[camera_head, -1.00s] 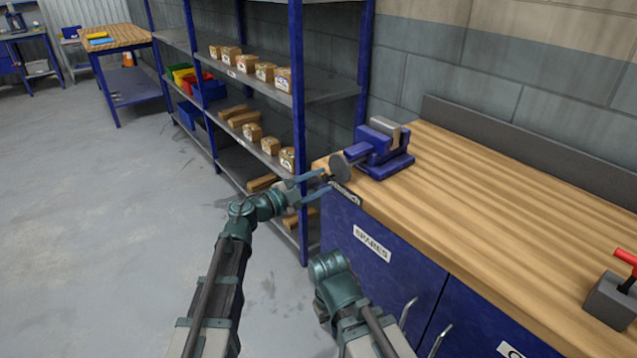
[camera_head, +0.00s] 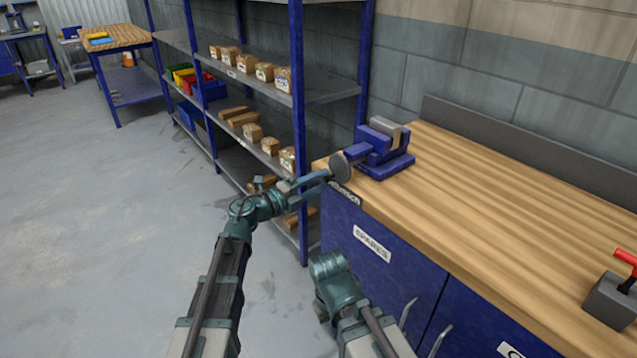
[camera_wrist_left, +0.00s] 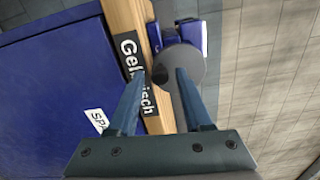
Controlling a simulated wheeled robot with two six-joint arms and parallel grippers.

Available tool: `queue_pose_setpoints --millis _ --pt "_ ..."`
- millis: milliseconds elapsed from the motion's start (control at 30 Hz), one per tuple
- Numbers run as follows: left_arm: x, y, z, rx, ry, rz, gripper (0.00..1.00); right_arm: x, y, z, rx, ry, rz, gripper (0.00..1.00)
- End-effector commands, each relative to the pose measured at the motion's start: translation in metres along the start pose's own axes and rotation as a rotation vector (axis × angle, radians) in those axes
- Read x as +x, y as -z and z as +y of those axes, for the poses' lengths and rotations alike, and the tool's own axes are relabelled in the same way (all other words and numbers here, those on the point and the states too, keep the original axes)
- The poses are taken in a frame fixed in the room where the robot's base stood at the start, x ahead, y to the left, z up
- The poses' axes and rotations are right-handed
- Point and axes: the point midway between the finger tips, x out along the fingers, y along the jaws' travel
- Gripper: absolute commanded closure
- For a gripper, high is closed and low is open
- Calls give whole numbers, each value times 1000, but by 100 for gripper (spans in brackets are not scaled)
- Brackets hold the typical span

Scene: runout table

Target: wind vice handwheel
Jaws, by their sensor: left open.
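The blue vice (camera_head: 385,152) stands on the near-left corner of the wooden bench. Its round grey handwheel (camera_head: 340,167) faces left, out past the bench end. My left gripper (camera_head: 328,179) is open and empty, its fingertips close to the handwheel. In the left wrist view the handwheel (camera_wrist_left: 194,66) lies ahead of the fingertips (camera_wrist_left: 160,73), off to the right. The right finger overlaps the disc in the picture, and the left finger is clear of it. I cannot tell whether a finger touches the wheel. My right arm shows at the bottom, its gripper out of sight.
The wooden bench top (camera_head: 500,195) is mostly clear, with a grey block with a red handle (camera_head: 615,295) at its right. Blue cabinet doors (camera_head: 375,270) are below. A shelf rack (camera_head: 300,130) with several boxes stands just behind my left gripper.

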Motion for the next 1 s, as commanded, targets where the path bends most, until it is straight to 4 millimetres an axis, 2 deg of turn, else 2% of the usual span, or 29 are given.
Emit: queue_pose_setpoints --millis 67,400,533,767,1000 --pt "0 0 0 39 0 0 50 0 0 0 0 0 0 100" --pt "0 0 0 486 0 0 50 0 0 0 0 0 0 100" --pt "0 0 0 576 0 0 50 0 0 0 0 0 0 100" --pt "0 0 0 627 0 0 50 0 0 0 0 0 0 100" --pt "0 0 0 900 0 0 50 0 0 0 0 0 0 100"
